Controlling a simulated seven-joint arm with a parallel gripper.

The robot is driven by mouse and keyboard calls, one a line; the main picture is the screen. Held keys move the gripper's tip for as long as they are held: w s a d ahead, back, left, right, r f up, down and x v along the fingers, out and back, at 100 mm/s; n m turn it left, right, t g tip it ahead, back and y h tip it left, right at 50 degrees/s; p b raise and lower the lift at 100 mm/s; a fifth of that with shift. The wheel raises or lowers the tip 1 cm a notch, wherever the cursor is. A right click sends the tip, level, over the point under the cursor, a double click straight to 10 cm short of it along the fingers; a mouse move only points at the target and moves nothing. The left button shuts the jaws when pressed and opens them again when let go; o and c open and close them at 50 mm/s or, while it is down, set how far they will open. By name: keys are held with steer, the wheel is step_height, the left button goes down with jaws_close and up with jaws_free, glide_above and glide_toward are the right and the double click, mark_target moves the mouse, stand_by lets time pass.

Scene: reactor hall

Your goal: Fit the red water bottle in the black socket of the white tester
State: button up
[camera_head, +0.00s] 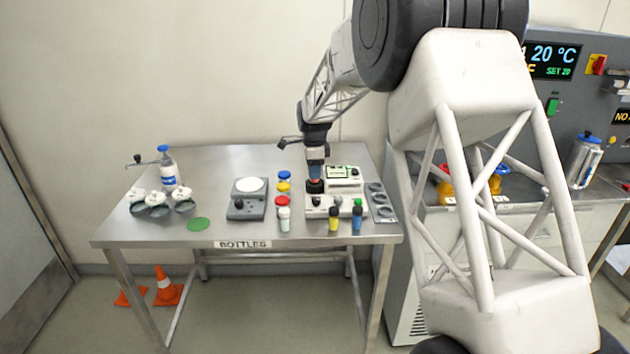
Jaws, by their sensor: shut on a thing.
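The white tester (344,178) stands on the right part of the steel table. Its black socket (315,188) is on its left side, directly under my gripper. My gripper (316,168) points down and is shut on the red bottle (315,180), of which only a small red part shows just above the socket. The bottle looks upright and in line with the socket. The picture is too small to tell whether its base is inside the socket or just over it.
Small bottles with coloured caps stand left of the tester (283,203) and in front of it (334,218). A grey rack (381,203) sits close on the right.

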steer(key=w, duration=0.6)
steer(key=shift+w+d+m, duration=0.15)
steer(key=shift+w+m, duration=0.15)
steer(key=shift+w, duration=0.05)
steer(key=shift+f, duration=0.25)
steer(key=shift+f, duration=2.5)
steer(key=shift+f, duration=0.5)
stand_by(0.6)
steer(key=o, duration=1)
steer(key=shift+o, duration=0.5)
steer(key=o, duration=0.4)
steer(key=shift+r, duration=0.15)
